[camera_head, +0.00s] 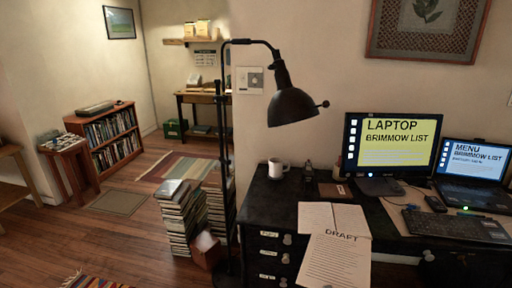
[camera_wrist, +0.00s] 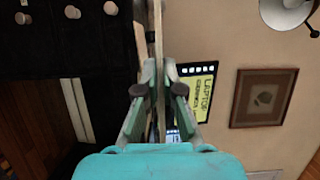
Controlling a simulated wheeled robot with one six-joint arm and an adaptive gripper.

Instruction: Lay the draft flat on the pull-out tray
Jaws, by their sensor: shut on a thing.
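The draft (camera_head: 335,262) is a pale sheet headed "DRAFT" at the front edge of the black desk in the head view. It overlaps other pale papers (camera_head: 318,216), and its lower end is cut off by the frame. In the wrist view my gripper (camera_wrist: 160,92) is shut on a thin, pale sheet seen edge-on (camera_wrist: 158,45), which looks like the draft. My gripper does not show in the head view. I cannot clearly make out the pull-out tray; a pale strip (camera_head: 395,259) shows beside the draft at the desk front.
The desk (camera_head: 262,208) bears a white mug (camera_head: 277,168), a monitor (camera_head: 392,148), a laptop (camera_head: 474,165) and a keyboard (camera_head: 455,226). A black lamp (camera_head: 292,106) stands at its left. Book stacks (camera_head: 180,220) stand on the floor beside it. Drawer knobs (camera_wrist: 72,12) show in the wrist view.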

